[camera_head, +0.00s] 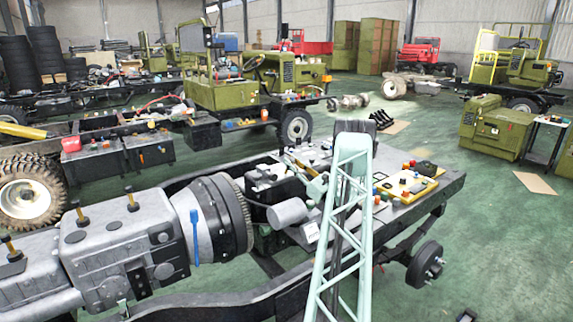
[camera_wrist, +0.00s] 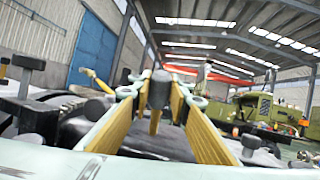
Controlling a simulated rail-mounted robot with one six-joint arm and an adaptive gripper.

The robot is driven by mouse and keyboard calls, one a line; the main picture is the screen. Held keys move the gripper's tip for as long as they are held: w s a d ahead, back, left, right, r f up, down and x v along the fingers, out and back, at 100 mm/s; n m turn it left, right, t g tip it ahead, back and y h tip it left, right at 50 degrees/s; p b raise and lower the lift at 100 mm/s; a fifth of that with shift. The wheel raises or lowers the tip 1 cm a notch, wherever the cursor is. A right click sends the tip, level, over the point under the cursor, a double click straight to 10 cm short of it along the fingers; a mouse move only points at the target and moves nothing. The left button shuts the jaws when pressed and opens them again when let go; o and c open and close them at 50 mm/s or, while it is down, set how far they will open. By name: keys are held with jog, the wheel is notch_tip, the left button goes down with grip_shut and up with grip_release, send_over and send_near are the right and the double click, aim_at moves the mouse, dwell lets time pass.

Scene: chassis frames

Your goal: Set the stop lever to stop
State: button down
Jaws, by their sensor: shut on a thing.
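In the wrist view, my gripper (camera_wrist: 160,82) has its two yellow-padded fingers on either side of an upright lever with a dark grey knob (camera_wrist: 158,88) and a short tan stem. The fingers are shut on this lever, which appears to be the stop lever. No label or position mark can be read. In the head view, my gripper (camera_head: 316,186) is small and partly hidden behind my pale green lattice arm. It is low over the cluttered chassis deck, and the lever cannot be made out there.
A large grey gearbox (camera_head: 125,250) with several upright knobs lies left of my arm. A yellow tray (camera_head: 405,186) with small parts sits on the deck at right. In the wrist view, a black knob (camera_wrist: 28,64) stands at left. Green floor (camera_head: 490,250) is open at right.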

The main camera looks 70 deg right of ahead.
jog(key=c, duration=2.4)
grip_release()
jog(key=shift+s+f, duration=0.1)
jog(key=shift+s, duration=0.1)
jog(key=shift+v, duration=5.9)
jog(key=shift+w+a, duration=0.1)
jog(key=shift+w, duration=0.05)
